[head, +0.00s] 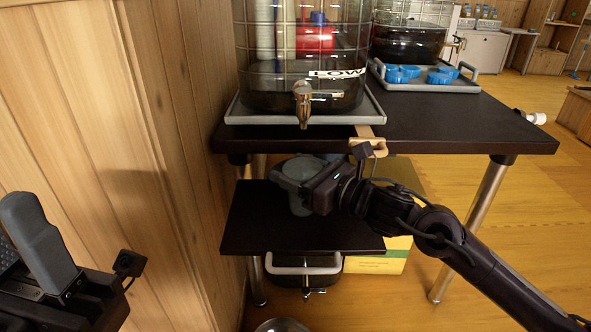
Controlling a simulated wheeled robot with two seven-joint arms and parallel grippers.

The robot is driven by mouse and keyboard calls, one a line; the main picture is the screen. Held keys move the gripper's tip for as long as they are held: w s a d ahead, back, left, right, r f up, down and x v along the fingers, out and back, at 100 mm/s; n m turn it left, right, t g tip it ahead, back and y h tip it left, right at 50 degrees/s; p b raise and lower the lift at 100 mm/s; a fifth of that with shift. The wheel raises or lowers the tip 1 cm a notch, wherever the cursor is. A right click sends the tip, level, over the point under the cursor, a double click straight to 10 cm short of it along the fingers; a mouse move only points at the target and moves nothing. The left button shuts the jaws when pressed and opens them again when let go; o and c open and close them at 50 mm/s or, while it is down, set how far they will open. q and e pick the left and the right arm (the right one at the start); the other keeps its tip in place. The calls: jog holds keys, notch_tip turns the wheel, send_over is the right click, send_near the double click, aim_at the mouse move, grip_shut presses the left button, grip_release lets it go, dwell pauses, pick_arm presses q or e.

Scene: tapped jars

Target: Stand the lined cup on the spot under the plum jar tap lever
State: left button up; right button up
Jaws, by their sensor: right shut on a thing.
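My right gripper (296,175) is over the dark lower shelf (255,225), shut on a greyish cup-like thing (300,204). I take it for the lined cup; its lines cannot be made out, and the fingers hide most of it. It is below the metal tap (302,103) of the near jar (275,60), which holds dark liquid and has a "LOW" label. A second jar (408,40) with dark reddish liquid stands farther back. I cannot tell for sure which jar is plum. No spot shows on the shelf. My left gripper (22,250) is open and empty at lower left, partly cut off.
The near jar stands on a grey tray (245,115) on a dark table (450,130). Blue caps (440,76) lie on the far tray (425,87). A wooden wall (120,120) closes the left side. A yellow box (395,258) stands behind the shelf.

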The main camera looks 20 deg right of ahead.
jog(key=shift+f, duration=0.2)
jog(key=o, duration=1)
jog(key=shift+o, duration=0.2)
jog(key=shift+b+v, duration=1.05)
jog(key=shift+v, duration=0.7)
jog(key=shift+b+v, duration=1.4)
jog(key=shift+v, duration=0.85)
jog(key=shift+p+v, duration=0.85)
jog(key=shift+v, duration=3.1)
